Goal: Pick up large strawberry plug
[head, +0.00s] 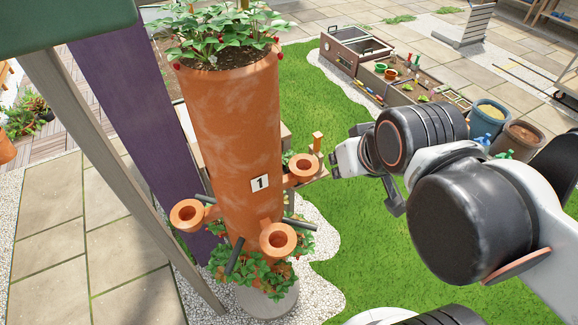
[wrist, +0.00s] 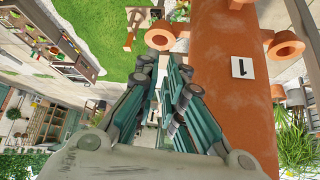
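I cannot make out a large strawberry plug for certain. A small patch of green leaves (head: 287,157) shows behind the right cup of the terracotta tower (head: 235,125) in the head view, partly hidden. My gripper (wrist: 161,68) is open in the wrist view, with a narrow gap between its fingers and nothing visible in it. In the head view its pale end is just right of the right cup (head: 303,165) and a small wooden stand (head: 318,145). The tower carries a label "1" and also shows at the right of the wrist view (wrist: 225,50).
Leafy strawberry plants (head: 215,30) with red berries fill the tower's top. Two other empty cups, left (head: 188,214) and front (head: 277,240), stick out from it. A grey post (head: 125,180) and purple panel (head: 135,110) stand left.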

